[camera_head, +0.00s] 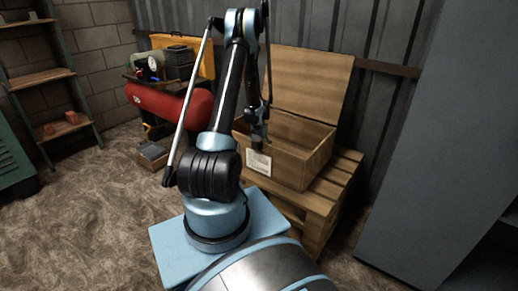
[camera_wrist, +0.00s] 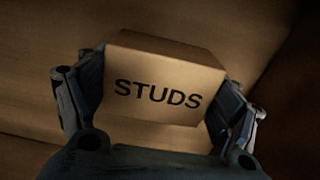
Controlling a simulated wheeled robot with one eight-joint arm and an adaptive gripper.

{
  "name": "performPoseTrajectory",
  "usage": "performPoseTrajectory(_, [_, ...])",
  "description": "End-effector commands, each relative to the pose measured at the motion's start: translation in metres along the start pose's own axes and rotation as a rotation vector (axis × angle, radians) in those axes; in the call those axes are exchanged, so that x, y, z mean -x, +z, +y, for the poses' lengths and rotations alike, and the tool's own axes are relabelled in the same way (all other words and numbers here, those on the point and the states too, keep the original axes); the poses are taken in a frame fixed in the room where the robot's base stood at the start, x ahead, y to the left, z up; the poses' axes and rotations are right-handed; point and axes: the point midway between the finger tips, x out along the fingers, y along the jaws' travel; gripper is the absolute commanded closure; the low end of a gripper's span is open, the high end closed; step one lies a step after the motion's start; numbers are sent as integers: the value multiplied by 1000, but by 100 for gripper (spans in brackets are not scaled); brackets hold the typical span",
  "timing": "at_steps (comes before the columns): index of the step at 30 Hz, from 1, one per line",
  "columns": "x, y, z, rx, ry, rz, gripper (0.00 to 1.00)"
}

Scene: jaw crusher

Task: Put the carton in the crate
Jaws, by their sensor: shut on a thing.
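A small brown carton (camera_wrist: 165,82) marked STUDS sits between the fingers of my gripper (camera_wrist: 158,105) in the wrist view. The fingers press on its left and right sides. The open wooden crate (camera_head: 311,160) stands right of my arm in the head view, with its lid raised at the back. My gripper (camera_head: 258,138) hangs at the crate's left end, by the near wall. In the head view I cannot make out the carton, nor tell whether it is inside the crate's walls. Brown boards fill the wrist view behind the carton.
The crate rests on a wooden pallet (camera_head: 322,205). A red compressor (camera_head: 170,102) and a yellow case (camera_head: 190,50) stand behind to the left. A tall grey cabinet (camera_head: 440,140) closes off the right. Shelves (camera_head: 40,78) stand far left; the floor between is mostly open.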

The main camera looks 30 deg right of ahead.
Motion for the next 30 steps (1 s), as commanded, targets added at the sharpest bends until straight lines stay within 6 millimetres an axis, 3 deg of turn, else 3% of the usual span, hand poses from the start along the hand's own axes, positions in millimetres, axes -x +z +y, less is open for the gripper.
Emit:
performPoseTrajectory(5, [-1,0,0,0,0,0,58])
performPoseTrajectory(6, [-2,0,0,0,0,0,15])
performPoseTrajectory(8, [-1,0,0,0,0,0,1])
performPoseTrajectory(23, [1,0,0,0,0,0,0])
performPoseTrajectory(30, [25,0,0,0,0,0,0])
